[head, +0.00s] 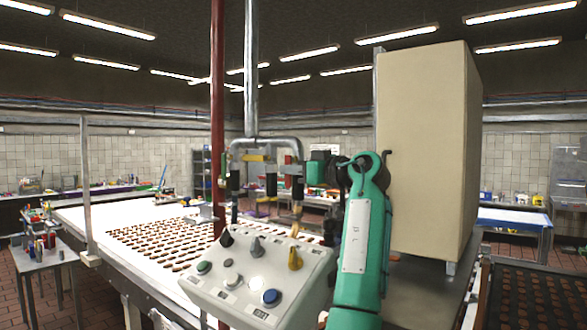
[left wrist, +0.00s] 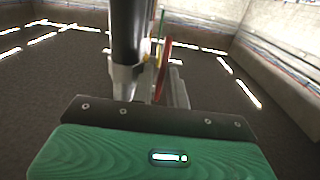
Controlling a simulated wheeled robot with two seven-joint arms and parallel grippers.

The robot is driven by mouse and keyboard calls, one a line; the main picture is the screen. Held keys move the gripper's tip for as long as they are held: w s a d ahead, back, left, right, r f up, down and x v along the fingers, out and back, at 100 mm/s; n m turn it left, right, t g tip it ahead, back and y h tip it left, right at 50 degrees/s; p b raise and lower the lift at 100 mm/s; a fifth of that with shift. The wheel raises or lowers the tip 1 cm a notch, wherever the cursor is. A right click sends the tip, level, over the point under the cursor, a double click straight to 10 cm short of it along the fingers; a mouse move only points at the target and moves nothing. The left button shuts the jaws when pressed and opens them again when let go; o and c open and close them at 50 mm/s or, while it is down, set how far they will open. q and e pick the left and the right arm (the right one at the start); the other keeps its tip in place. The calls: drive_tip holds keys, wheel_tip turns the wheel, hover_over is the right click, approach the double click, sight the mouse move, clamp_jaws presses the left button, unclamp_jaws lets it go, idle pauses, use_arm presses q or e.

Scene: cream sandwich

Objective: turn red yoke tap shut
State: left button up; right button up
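The red yoke tap (head: 288,159) shows as a small red patch on the right branch of the grey pipe yoke (head: 265,142) in the head view. In the left wrist view the red tap (left wrist: 163,68) is a thin red shape seen nearly edge-on, beside a dark pipe sleeve (left wrist: 128,35). My left gripper (left wrist: 151,84) points towards it; its grey fingers look apart, with the red piece between or just beyond them. Contact cannot be told. My right gripper is not in view.
A control box (head: 262,280) with knobs and buttons stands below the pipes. A dark red post (head: 217,110) rises left of them. A large beige cabinet (head: 420,150) stands close to the right of my left arm. A conveyor with brown biscuits (head: 165,243) lies behind at left.

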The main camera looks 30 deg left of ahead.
use_arm(q)
clamp_jaws()
drive_tip(key=h+p, duration=0.2)
drive_tip(key=h, duration=0.1)
drive_tip(key=r+h+p, duration=0.1)
drive_tip(key=h+p, duration=0.2)
drive_tip(key=d+r+h+p, duration=0.1)
drive_tip(key=h+p, duration=0.2)
drive_tip(key=h, duration=0.1)
drive_tip(key=shift+s+d+r+g, duration=0.1)
drive_tip(key=shift+r+g, duration=0.1)
drive_tip(key=shift+g, duration=0.1)
drive_tip(key=shift+a+r+h, duration=0.1)
drive_tip(key=shift+r+h, duration=0.15)
drive_tip(key=shift+h, duration=1)
drive_tip(key=shift+a+r+h, duration=0.1)
drive_tip(key=shift+r+h, duration=0.15)
drive_tip(key=shift+h, duration=0.95)
drive_tip(key=shift+a+r+h, duration=0.1)
drive_tip(key=shift+r+h, duration=0.15)
drive_tip(key=shift+h, duration=1)
drive_tip(key=shift+g+h, duration=0.3)
drive_tip(key=shift+h, duration=0.1)
